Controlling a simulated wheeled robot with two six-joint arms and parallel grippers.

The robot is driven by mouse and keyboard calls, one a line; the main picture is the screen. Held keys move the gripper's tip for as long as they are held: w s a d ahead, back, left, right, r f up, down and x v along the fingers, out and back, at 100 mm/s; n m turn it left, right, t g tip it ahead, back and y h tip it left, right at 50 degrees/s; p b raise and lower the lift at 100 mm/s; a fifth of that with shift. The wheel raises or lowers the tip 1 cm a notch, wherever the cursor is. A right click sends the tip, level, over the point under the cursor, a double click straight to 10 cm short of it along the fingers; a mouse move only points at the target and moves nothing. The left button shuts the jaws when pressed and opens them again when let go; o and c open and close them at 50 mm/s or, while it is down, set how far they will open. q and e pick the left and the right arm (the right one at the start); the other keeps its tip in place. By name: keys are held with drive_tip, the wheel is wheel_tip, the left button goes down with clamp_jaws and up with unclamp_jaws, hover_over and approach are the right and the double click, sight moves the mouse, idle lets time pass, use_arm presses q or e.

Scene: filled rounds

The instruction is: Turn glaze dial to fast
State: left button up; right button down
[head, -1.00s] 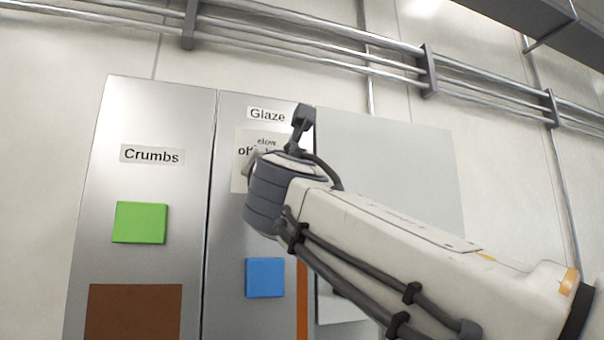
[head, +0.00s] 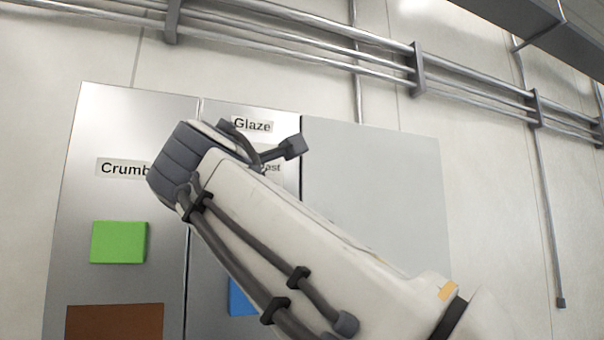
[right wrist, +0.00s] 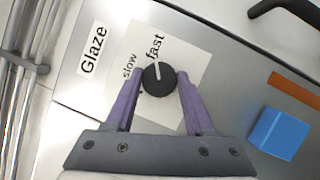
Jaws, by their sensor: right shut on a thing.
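The glaze dial (right wrist: 158,82) is a round black knob with a white pointer mark, on a white label plate (right wrist: 184,58) printed "slow" and "fast". In the right wrist view the pointer aims at the word "fast". The purple fingers of my right gripper (right wrist: 160,76) are on both sides of the dial, shut on it. In the head view my right arm hides the dial and the fingers. The "Glaze" sign (head: 252,125) shows above my wrist, with "ast" of the plate visible. My left gripper is in neither view.
A blue square (right wrist: 279,133) is on the glaze panel, mostly hidden by my arm in the head view. The "Crumbs" panel to the left has a green square (head: 118,242) and a brown patch (head: 115,322). Metal pipes (head: 300,55) run along the wall above.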

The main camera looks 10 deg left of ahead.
drive_tip(key=shift+r+m, duration=0.1)
drive_tip(key=shift+m, duration=0.5)
drive_tip(key=shift+c, duration=1.3)
unclamp_jaws()
drive_tip(key=shift+d, duration=0.1)
drive_tip(key=b+v, duration=0.4)
drive_tip(key=v, duration=0.6)
drive_tip(key=shift+s, duration=0.2)
